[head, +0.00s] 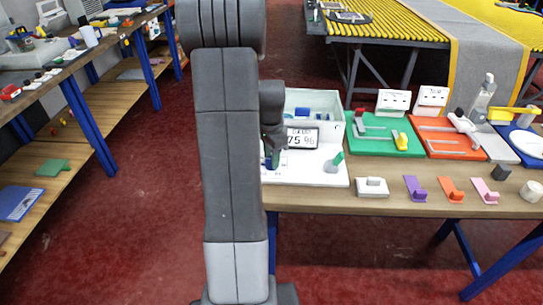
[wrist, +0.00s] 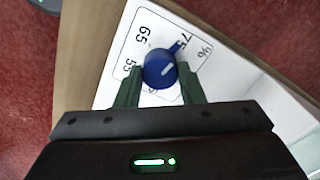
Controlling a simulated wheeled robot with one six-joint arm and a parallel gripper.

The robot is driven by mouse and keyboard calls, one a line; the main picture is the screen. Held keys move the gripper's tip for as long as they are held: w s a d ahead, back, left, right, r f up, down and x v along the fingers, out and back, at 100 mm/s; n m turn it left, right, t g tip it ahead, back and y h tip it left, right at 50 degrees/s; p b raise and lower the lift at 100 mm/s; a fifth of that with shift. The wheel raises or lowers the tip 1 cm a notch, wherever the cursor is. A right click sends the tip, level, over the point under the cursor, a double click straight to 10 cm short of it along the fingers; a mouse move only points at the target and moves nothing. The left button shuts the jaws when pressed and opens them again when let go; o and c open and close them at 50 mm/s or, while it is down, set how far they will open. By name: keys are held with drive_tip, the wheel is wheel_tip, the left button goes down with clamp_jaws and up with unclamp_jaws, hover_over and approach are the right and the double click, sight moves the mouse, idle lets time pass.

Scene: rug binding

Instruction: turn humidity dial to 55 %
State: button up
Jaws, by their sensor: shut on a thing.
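The humidity dial is a round blue knob (wrist: 159,72) with a short white line on top, on a white printed scale plate (wrist: 138,40) marked 55, 65 and 75 %. Its small blue pointer (wrist: 177,46) is beside the 75 mark. My gripper (wrist: 160,76) has its two dark green fingers on either side of the knob, shut on it. In the head view my gripper (head: 271,160) is low over the white unit (head: 305,172), and my arm and fingers largely hide the dial. The display (head: 302,138) on the unit reads 75 %.
A grey knob with a green lever (head: 334,162) stands right of the dial on the same unit. A white box (head: 337,106) with blue things rises behind. Green (head: 385,147) and orange (head: 440,137) trays and several small coloured pieces lie to the right on the wooden table (head: 325,200).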

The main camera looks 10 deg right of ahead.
drive_tip(key=n, duration=1.3)
drive_tip(key=shift+n, duration=0.3)
drive_tip(key=n, duration=0.3)
drive_tip(key=shift+n, duration=0.3)
drive_tip(key=n, duration=0.3)
drive_tip(key=shift+n, duration=0.4)
drive_tip(key=n, duration=0.6)
drive_tip(key=shift+n, duration=0.3)
drive_tip(key=shift+w, duration=0.1)
drive_tip(key=o, duration=1)
